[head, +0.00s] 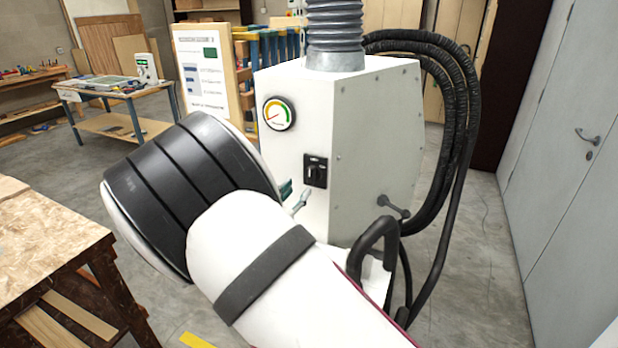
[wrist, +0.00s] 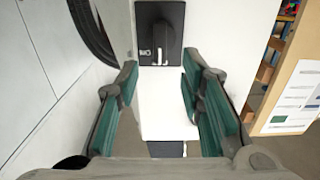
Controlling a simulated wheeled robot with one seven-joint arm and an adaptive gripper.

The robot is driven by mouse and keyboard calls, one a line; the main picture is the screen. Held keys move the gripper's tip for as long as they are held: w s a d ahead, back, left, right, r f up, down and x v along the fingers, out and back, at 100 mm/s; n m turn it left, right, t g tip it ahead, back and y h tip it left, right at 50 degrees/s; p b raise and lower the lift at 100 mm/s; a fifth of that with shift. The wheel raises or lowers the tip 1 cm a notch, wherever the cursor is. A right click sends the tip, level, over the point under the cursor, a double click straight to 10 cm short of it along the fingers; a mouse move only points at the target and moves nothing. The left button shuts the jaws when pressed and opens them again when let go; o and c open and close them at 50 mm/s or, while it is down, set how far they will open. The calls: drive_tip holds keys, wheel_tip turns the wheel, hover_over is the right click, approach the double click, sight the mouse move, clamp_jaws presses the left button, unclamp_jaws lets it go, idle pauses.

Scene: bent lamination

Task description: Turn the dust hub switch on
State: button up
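The dust hub (head: 355,130) is a white cabinet with a grey duct on top and a round gauge (head: 279,113) on its front. Its switch (head: 315,170) is a black plate with a small light lever, below and right of the gauge. In the wrist view the switch (wrist: 160,30) is at the top centre, with its lever near the plate's lower part. My gripper (wrist: 160,72) is open and empty, its green-padded fingers either side of the white panel, with the switch beyond their tips. In the head view my arm hides most of the gripper (head: 292,193).
Black hoses (head: 450,130) loop down the cabinet's right side, beside grey doors (head: 565,150). A wooden workbench (head: 45,235) stands at the near left. A notice board (head: 205,75) stands behind on the left. Floor is clear between the hoses and doors.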

sight(309, 176)
drive_tip(key=x, duration=0.8)
drive_tip(key=shift+w+d, duration=0.1)
drive_tip(key=shift+w, duration=0.15)
clamp_jaws()
